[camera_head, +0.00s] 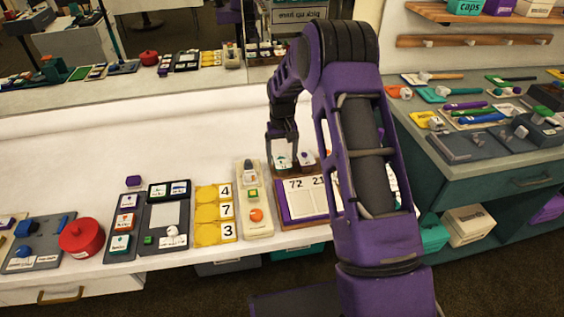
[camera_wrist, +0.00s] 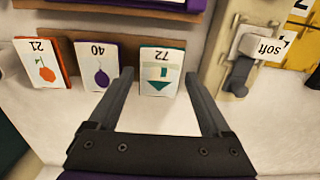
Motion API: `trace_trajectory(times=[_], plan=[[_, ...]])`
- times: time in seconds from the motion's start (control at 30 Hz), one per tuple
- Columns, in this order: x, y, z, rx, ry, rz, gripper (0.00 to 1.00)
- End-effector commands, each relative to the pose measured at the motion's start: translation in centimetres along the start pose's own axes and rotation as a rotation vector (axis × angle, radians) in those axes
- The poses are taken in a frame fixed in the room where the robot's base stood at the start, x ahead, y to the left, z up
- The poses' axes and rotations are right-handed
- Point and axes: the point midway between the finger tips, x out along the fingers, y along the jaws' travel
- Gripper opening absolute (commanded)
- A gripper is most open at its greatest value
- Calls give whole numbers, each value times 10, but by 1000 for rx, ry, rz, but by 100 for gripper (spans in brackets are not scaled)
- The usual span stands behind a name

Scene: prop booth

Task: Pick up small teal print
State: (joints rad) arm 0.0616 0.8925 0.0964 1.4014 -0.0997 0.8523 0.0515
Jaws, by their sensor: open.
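The small teal print (camera_wrist: 158,84) is a white card with a teal edge, a teal picture and the number 72, upside down in the wrist view. It stands against a brown wooden strip and also shows in the head view (camera_head: 281,163). My gripper (camera_wrist: 158,75) is open and empty. In the wrist view its fingers reach toward the card, one to each side of it in the picture. Contact cannot be told. In the head view my gripper (camera_head: 282,138) hangs just above and behind the cards.
Beside it stand a purple-ornament card numbered 40 (camera_wrist: 98,70) and an orange-picture card numbered 21 (camera_wrist: 41,68). A grey-hooked tan board labelled "soft" (camera_wrist: 216,65) is at the right. An open book-like board (camera_head: 307,200) lies in front. The white counter behind is clear.

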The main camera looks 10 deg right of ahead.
Motion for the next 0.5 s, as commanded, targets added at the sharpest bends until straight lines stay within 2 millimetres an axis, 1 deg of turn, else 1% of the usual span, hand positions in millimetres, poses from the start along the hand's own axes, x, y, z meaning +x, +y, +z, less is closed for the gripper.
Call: trace_trajectory(times=[0.5], plan=[[5, 0, 0, 0, 0, 0, 82]])
